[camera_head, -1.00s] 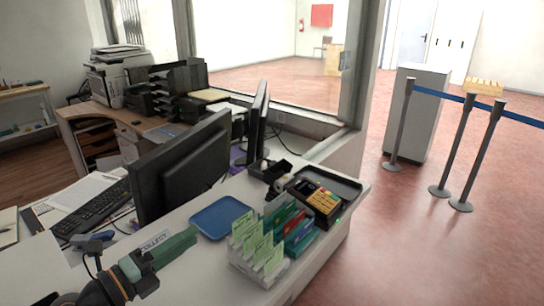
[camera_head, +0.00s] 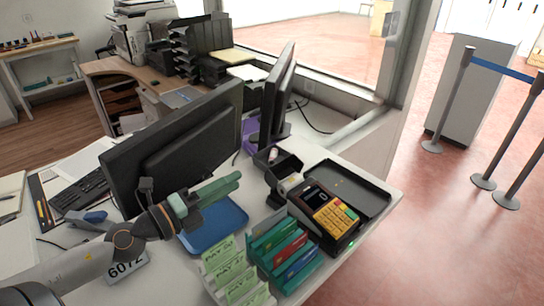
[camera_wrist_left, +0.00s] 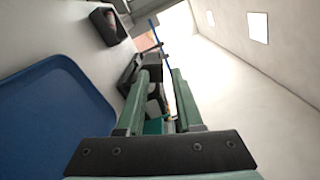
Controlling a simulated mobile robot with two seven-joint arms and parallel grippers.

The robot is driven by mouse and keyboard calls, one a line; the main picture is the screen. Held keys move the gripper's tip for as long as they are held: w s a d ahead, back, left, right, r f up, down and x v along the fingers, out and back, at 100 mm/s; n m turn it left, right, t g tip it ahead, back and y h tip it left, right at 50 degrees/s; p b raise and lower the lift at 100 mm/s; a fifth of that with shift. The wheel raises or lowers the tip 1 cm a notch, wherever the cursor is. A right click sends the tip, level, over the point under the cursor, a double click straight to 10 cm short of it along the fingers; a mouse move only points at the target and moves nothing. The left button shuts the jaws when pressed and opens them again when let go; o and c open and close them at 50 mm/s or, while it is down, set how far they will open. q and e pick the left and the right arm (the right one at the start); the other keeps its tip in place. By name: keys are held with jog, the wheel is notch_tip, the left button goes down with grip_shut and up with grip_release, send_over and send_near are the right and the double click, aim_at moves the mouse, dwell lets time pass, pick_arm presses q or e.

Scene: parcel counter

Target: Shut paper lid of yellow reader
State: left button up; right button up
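The yellow reader (camera_head: 336,214) sits near the counter's right front edge, with a dark body, a small screen and a yellow keypad with a few coloured keys. Its paper lid is too small to make out clearly, so I cannot tell its position. My left gripper (camera_head: 228,184), with green fingers, is above the blue tray, left of the reader and well apart from it. In the left wrist view its two fingers (camera_wrist_left: 160,95) stand apart with nothing between them. My right gripper is in neither view.
A blue tray (camera_head: 240,214) lies under the left gripper. Card racks (camera_head: 285,250) stand in front, close to the reader. A black tray (camera_head: 368,188) lies behind the reader, and a small black holder (camera_head: 279,166) stands beside it. A monitor (camera_head: 185,140) stands behind my left arm.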

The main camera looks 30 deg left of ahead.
aim_at(282, 170)
pick_arm(q)
jog(key=shift+p+x, duration=2.75)
jog(key=shift+x, duration=3)
jog(key=shift+c, duration=0.2)
grip_shut()
